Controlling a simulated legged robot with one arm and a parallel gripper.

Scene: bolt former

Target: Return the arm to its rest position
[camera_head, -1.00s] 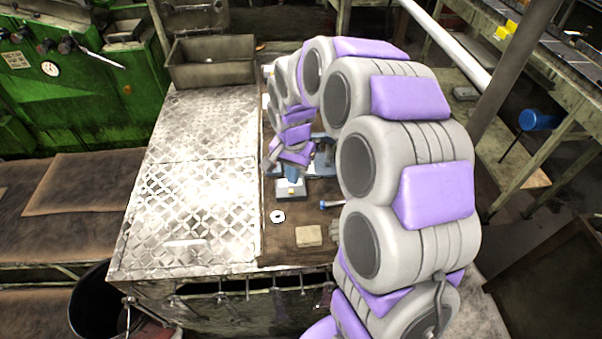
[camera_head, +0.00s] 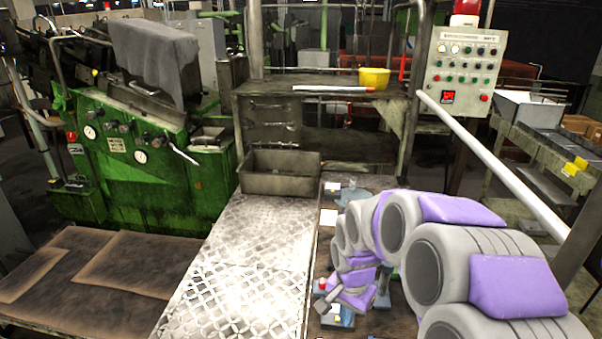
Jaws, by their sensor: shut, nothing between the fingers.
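My grey and purple arm (camera_head: 455,265) arches in from the lower right of the head view, bent over the workbench top (camera_head: 318,255). My gripper (camera_head: 324,303) is at the arm's far end, pointing down and to the left, small in the picture. It is shut with nothing in it. It is low over the brown part of the bench, close to a blue and white fixture (camera_head: 338,318). I cannot tell whether it touches the fixture. The arm hides part of the bench behind it.
A grey metal bin (camera_head: 280,174) stands at the bench's back. The tread-plate top (camera_head: 240,265) left of the arm is clear. A green machine (camera_head: 150,175) is at left. A control panel (camera_head: 463,72) and a white rail (camera_head: 495,165) stand behind and right of the arm.

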